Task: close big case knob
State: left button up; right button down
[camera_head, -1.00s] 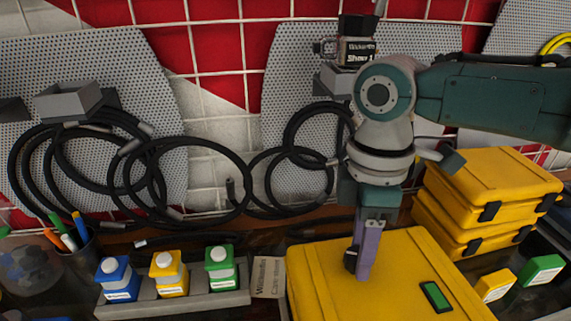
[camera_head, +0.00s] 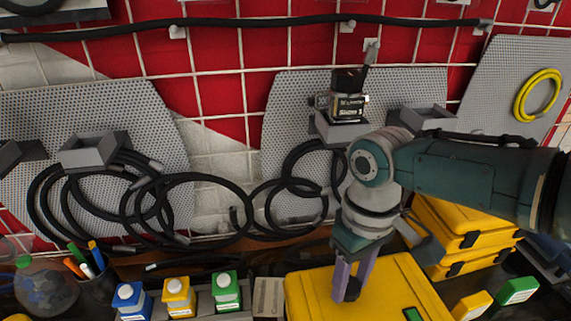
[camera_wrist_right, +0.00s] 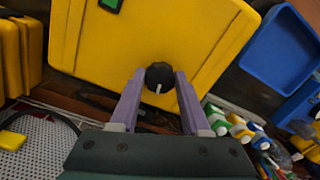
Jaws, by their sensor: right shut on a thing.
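The big yellow case (camera_head: 385,285) lies on the bench at the front, below my right arm. It also fills the upper middle of the right wrist view (camera_wrist_right: 190,35). Its round black knob (camera_wrist_right: 159,76) with a white mark sits near the case's edge. My right gripper (camera_wrist_right: 157,84) has its two purple fingers on either side of the knob and is shut on it. In the head view the right gripper (camera_head: 350,290) points down at the case, and the knob (camera_head: 353,287) shows partly between the fingers. My left gripper is not in view.
Stacked smaller yellow cases (camera_head: 465,235) stand to the right of the arm. Blue, yellow and green bottles (camera_head: 180,297) stand in a holder at the left, by a pen cup (camera_head: 95,285). Black hoses (camera_head: 190,215) hang on the wall panels behind. A blue tray (camera_wrist_right: 285,50) shows in the wrist view.

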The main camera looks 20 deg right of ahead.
jog(key=shift+m+p, duration=0.45)
jog(key=shift+m, duration=0.75)
jog(key=shift+c, duration=1.8)
grip_release()
